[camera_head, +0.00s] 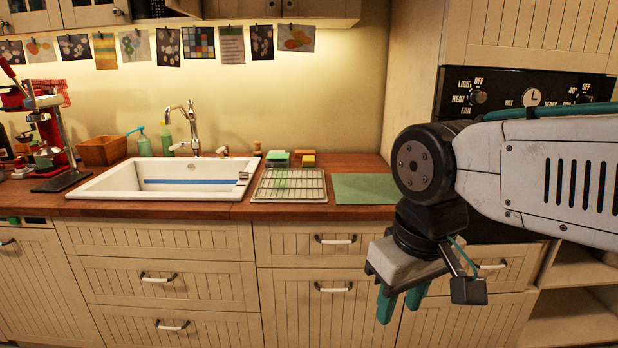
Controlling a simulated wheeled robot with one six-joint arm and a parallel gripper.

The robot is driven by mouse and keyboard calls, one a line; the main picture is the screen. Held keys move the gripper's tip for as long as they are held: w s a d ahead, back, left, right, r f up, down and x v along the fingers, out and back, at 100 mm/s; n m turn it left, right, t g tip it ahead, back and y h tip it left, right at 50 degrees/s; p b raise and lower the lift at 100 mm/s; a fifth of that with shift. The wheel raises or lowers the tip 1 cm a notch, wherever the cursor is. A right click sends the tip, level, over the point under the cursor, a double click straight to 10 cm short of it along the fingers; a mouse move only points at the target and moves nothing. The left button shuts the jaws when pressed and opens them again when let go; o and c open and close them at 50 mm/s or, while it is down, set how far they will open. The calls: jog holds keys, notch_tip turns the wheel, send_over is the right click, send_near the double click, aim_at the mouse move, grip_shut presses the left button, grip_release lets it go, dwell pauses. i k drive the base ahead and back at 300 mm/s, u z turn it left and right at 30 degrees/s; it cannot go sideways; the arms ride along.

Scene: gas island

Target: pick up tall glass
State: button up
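I cannot make out a tall glass anywhere in this view. My gripper (399,310) hangs at the right of the picture, in front of the drawers and below the countertop edge. Its two teal fingers point down with a gap between them, so it is open. Nothing shows between the fingers. My arm hides part of the oven and the counter's right end.
A wooden countertop (225,212) runs above cream drawers. On it are a white sink (120,181) with a faucet (190,128), a wire rack (289,186), sponges (308,160), a green mat (364,188), a wooden box (103,150) and a red machine (47,135).

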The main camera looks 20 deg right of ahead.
aim_at(279, 162)
jog(key=z, duration=0.45)
jog(key=k, duration=1.15)
jog(key=u, duration=0.15)
jog(key=i, duration=0.55)
jog(key=u, duration=0.7)
jog(key=i, duration=0.8)
jog(key=z, duration=0.5)
jog(key=i, duration=0.55)
jog(key=z, duration=1.1)
jog(key=i, duration=0.7)
jog(key=z, duration=0.05)
